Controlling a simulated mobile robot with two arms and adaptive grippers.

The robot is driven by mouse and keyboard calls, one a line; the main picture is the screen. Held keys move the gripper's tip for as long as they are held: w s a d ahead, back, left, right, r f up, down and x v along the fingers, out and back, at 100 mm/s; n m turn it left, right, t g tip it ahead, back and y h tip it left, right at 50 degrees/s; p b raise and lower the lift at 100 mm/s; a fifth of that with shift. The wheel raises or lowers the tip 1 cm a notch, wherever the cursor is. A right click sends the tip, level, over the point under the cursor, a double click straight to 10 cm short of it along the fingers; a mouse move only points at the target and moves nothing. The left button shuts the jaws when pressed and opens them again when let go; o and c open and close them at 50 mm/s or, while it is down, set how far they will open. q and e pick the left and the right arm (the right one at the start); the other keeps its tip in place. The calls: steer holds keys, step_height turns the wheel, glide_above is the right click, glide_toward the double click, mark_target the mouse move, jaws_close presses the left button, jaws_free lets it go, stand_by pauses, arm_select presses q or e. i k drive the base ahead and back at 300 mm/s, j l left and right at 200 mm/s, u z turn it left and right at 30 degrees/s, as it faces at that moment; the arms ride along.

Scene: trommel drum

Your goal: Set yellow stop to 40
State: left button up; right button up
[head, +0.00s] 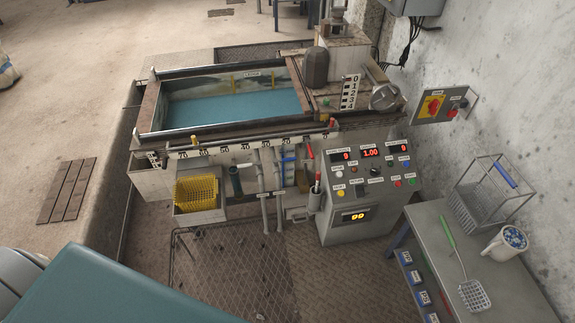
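A small yellow stop (194,140) sits on the front rail of the tank, toward its left end. Below it runs a white scale (215,150) with numbers falling from about 70 at the left to 0 at the right. The yellow stop stands between the 70 and 60 marks, as far as the small print shows. The 40 mark lies further right, near the middle of the scale. A red stop (331,122) is at the right end of the rail. Neither of my grippers is in view.
The tank (150,107) holds blue liquid. Below the scale are a yellow basket (197,191), pipes and a blue-handled valve (288,158). A control panel (370,160) with red displays stands at the right, beside a bench (512,285). A mesh grate (235,270) covers floor in front.

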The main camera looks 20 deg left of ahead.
mark_target(195, 145)
steer(key=u, duration=1.4)
